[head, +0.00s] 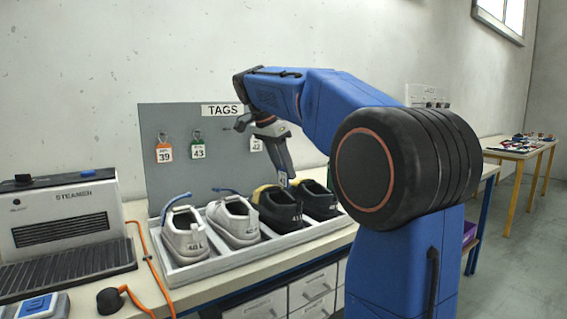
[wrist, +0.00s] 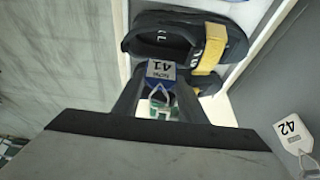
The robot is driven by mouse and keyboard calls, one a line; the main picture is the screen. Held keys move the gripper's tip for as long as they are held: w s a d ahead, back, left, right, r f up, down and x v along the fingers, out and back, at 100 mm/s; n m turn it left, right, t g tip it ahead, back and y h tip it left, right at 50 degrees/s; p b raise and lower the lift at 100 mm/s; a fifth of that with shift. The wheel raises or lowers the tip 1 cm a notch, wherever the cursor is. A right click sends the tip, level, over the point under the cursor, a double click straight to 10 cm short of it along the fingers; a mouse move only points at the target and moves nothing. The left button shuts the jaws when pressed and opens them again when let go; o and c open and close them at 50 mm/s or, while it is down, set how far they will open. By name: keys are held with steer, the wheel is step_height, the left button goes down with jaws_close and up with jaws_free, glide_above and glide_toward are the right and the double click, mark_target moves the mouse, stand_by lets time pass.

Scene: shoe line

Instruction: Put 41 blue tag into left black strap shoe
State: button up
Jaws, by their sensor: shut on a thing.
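My gripper (head: 283,172) is shut on the 41 blue tag (wrist: 161,70), a white tag with a blue part and "41" on it. In the head view the held tag (head: 283,180) hangs just above the black shoes. The left black strap shoe (head: 277,210) sits in the rack, with a yellow strap at its far left. In the wrist view a black shoe (wrist: 150,38) with a yellow strap (wrist: 212,48) lies just beyond the fingertips (wrist: 160,85). The tag is outside the shoe opening. The right black shoe (head: 317,200) stands beside it.
Two white shoes (head: 186,238) share the pale rack (head: 180,276) on the left. The grey tag board (head: 170,195) stands behind, with tags 39 (head: 164,153), 43 (head: 198,151) and 42 (wrist: 290,130). A steamer (head: 62,222) stands at far left.

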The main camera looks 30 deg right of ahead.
mark_target(283, 185)
steer(key=shift+f, duration=3.2)
steer(key=o, duration=1.1)
steer(key=v, duration=1.7)
steer(key=shift+r, duration=0.2)
